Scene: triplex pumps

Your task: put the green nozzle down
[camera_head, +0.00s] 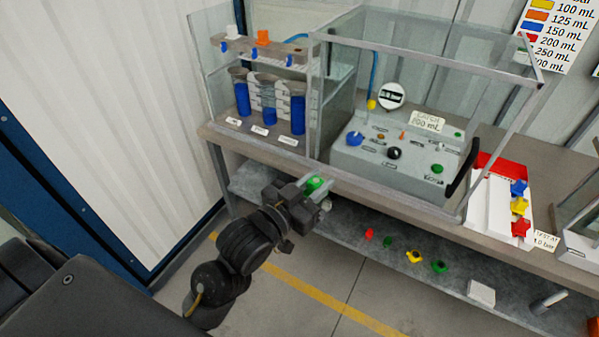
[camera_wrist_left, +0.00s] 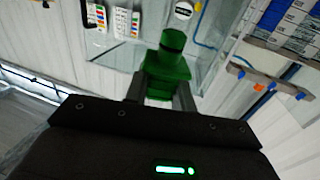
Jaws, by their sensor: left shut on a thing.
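The green nozzle (camera_wrist_left: 168,68) is between the two fingers of my left gripper (camera_wrist_left: 160,92) in the left wrist view. In the head view my left gripper (camera_head: 318,188) is shut on the green nozzle (camera_head: 313,184), in front of the bench's front edge. The nozzle's lower part is hidden by the fingers and gripper body. My right gripper does not show in either view.
The bench (camera_head: 345,180) carries a glass-walled case with a grey pump panel (camera_head: 400,160). Blue cylinders (camera_head: 242,98) stand at its left. A white tray (camera_head: 490,195) with a red back holds blue, yellow and red nozzles. The lower shelf (camera_head: 340,225) holds several small coloured parts.

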